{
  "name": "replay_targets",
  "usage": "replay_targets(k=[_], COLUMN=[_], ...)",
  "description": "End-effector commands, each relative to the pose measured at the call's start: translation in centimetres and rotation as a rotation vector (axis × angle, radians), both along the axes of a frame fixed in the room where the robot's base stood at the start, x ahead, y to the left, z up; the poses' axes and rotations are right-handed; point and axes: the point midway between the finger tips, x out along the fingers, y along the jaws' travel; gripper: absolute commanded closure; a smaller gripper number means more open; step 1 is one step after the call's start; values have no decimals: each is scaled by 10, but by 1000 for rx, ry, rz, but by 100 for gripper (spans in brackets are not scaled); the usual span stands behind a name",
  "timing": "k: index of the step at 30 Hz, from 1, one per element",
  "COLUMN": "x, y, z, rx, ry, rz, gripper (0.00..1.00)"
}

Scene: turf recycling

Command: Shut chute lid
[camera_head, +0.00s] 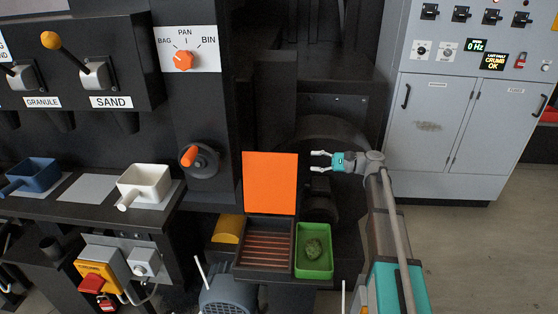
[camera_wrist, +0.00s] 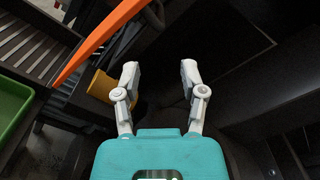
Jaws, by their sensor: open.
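The orange chute lid (camera_head: 270,182) stands upright, open, at the back edge of the dark chute box (camera_head: 264,271) with its slatted opening uncovered. My gripper (camera_head: 316,161) is open and empty to the right of the lid, near its upper part, fingers pointing left towards it. In the head view a gap shows between the fingertips and the lid's right edge. In the wrist view the lid (camera_wrist: 100,40) is seen nearly edge-on at upper left, and my open fingers (camera_wrist: 160,72) have nothing between them. The slats (camera_wrist: 30,45) show at the far left.
A green tray (camera_head: 314,264) with a greenish lump sits right of the chute box, below my gripper. A yellow part (camera_head: 228,228) is left of the lid. A crank with an orange handle (camera_head: 189,156) is on the column. A grey motor (camera_head: 228,296) stands in front.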

Motion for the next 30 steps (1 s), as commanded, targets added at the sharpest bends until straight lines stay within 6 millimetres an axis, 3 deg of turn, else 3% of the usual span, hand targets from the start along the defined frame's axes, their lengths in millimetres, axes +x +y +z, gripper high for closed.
replay_targets(k=[18,24,30], x=[3,4,4], y=[91,113,123], z=[0,0,0], rx=[0,0,0], ry=[0,0,0], rz=[3,3,1], gripper=[46,46,46])
